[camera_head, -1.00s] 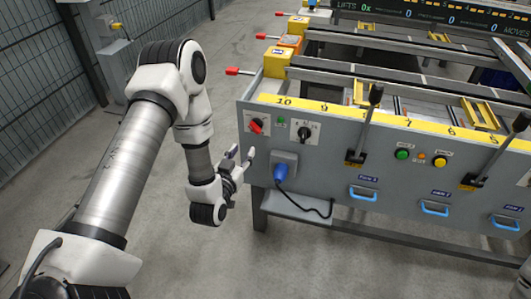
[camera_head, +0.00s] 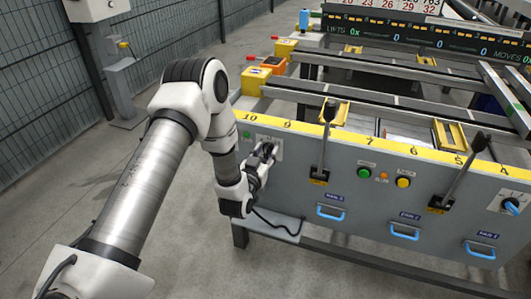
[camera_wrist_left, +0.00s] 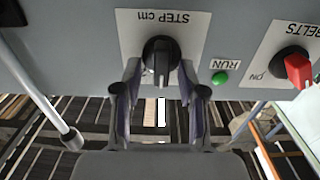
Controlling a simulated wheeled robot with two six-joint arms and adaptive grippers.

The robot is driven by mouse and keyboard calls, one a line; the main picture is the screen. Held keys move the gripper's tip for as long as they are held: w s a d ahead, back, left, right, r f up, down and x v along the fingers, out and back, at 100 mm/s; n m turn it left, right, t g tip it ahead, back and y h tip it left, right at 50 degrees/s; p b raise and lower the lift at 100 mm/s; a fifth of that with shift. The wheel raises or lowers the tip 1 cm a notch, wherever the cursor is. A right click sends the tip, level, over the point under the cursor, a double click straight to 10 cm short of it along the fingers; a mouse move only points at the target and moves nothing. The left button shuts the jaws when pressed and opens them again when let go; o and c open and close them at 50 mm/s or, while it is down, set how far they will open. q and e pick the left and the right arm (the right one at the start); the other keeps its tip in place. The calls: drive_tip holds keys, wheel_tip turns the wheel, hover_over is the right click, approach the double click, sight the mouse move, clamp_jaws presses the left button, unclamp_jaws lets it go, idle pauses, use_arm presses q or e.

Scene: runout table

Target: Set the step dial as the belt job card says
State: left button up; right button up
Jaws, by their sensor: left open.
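The step dial (camera_wrist_left: 160,56) is a black knob on a white plate marked STEP cm, upside down in the left wrist view. A pale mark shows on the knob's lower part in that view. My left gripper (camera_wrist_left: 160,80) is open, with one fingertip on each side of the knob; contact is not clear. In the head view my left gripper (camera_head: 266,155) is at the panel and covers most of the dial and its plate (camera_head: 276,143). The belt job card cannot be made out. My right gripper is out of view.
The red BELTS switch (camera_wrist_left: 298,68) and green RUN lamp (camera_wrist_left: 220,78) are beside the dial. Levers (camera_head: 326,140), push buttons (camera_head: 364,173) and blue handles (camera_head: 331,212) line the panel to the right. A dark cable (camera_head: 275,228) hangs below my gripper.

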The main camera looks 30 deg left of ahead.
use_arm(q)
clamp_jaws()
drive_tip(key=shift+n, duration=0.3)
drive_tip(key=n+b, duration=0.1)
drive_tip(key=n, duration=0.1)
drive_tip(key=n+b, duration=0.1)
drive_tip(key=n, duration=0.2)
drive_tip(key=n+b, duration=0.1)
drive_tip(key=n, duration=0.2)
drive_tip(key=shift+s+a+f+b, duration=0.1)
drive_tip(key=shift+a+f+b, duration=0.05)
drive_tip(key=shift+a+b, duration=0.25)
drive_tip(key=shift+n, duration=0.3)
unclamp_jaws()
